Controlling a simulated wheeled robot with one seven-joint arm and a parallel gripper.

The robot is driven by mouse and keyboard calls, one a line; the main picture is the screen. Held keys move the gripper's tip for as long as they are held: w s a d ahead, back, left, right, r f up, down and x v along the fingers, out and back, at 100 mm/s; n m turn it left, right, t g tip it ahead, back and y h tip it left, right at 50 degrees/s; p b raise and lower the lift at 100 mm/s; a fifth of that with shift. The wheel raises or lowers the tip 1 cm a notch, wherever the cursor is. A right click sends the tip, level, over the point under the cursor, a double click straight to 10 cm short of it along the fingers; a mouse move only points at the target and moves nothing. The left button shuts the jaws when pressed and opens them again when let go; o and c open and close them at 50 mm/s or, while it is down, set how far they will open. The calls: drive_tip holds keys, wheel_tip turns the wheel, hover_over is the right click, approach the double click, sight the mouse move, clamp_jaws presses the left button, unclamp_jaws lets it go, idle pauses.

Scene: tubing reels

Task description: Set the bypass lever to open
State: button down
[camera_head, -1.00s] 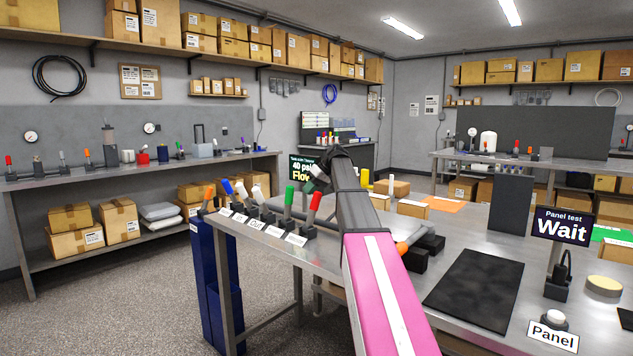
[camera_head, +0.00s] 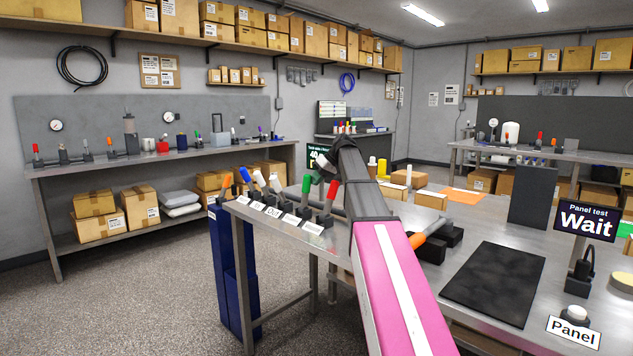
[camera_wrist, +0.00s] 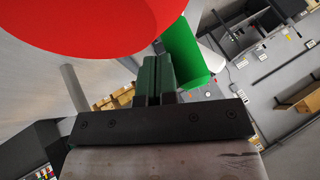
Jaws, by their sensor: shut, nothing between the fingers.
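A row of levers stands along the left edge of the near bench, with orange, blue, white, green (camera_head: 307,184) and red (camera_head: 332,190) handles. White labels lie in front of them; most are too small to read, so I cannot tell which is the bypass lever. My gripper (camera_wrist: 158,78) is shut and empty. In the wrist view the red handle (camera_wrist: 90,22) looms large at the upper left, and the green handle (camera_wrist: 187,52) shows just beyond the fingertips. I cannot tell whether the fingers touch either. In the head view my arm partly hides the fingers.
An orange-ended handle (camera_head: 416,240) with black blocks lies right of my arm on the near bench (camera_head: 395,205). A black mat (camera_head: 493,284), a "Wait" panel test screen (camera_head: 587,220) and a white button (camera_head: 575,313) are further right. Open floor lies to the left.

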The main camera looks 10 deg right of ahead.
sight(307, 181)
drive_tip(key=shift+s+a+r+n+t+h, duration=0.3)
drive_tip(key=shift+s+a+t+h, duration=0.1)
drive_tip(key=shift+s+a+h, duration=0.4)
drive_tip(key=shift+s+a+r+n+t+h, duration=0.25)
drive_tip(key=shift+s+a+t+h, duration=0.15)
drive_tip(key=shift+s+a+h, duration=0.35)
drive_tip(key=shift+s+a+t+h, duration=0.3)
drive_tip(key=shift+s+a+h, duration=0.1)
drive_tip(key=shift+a, duration=0.4)
drive_tip(key=shift+s+a+t+h, duration=0.25)
drive_tip(key=shift+s+a+t, duration=0.1)
drive_tip(key=shift+a, duration=0.45)
drive_tip(key=shift+f, duration=0.1)
